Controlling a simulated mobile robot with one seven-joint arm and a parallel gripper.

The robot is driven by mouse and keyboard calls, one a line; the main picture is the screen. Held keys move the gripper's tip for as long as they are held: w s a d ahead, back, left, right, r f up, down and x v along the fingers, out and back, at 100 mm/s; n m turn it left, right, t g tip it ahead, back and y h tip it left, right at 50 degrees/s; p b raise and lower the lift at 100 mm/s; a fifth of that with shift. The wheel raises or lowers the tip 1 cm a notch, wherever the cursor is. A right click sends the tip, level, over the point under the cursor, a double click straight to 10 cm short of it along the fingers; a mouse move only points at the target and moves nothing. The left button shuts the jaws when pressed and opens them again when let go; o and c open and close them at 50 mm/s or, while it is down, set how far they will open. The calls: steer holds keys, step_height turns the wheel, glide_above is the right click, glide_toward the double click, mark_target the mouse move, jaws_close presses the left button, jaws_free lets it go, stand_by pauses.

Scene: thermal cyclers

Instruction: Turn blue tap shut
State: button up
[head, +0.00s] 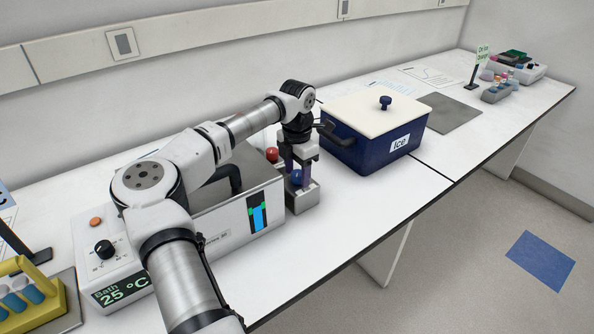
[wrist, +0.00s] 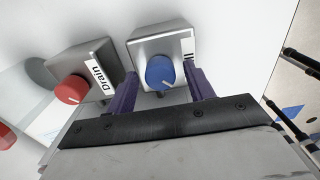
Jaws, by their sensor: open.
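The blue tap (wrist: 160,72) is a round blue knob with a white pointer line, on a grey box (wrist: 143,42). My gripper (wrist: 160,92) is open, with one purple finger on each side of the blue knob in the wrist view. I cannot tell whether the fingers touch it. In the head view my gripper (head: 298,168) points down over the tap and partly hides it.
A red knob (wrist: 72,89) on a box labelled Drain (wrist: 100,64) stands close to the left; the red knob (head: 272,154) also shows in the head view. The bath (head: 235,222) reads 25 °C. A blue ice box (head: 370,150) stands to the right. Bench front there is clear.

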mark_target(297, 173)
step_height(297, 173, up, 14)
steer(key=b, duration=0.1)
steer(key=shift+b, duration=0.35)
steer(key=shift+s+f, duration=0.1)
steer(key=shift+f, duration=0.05)
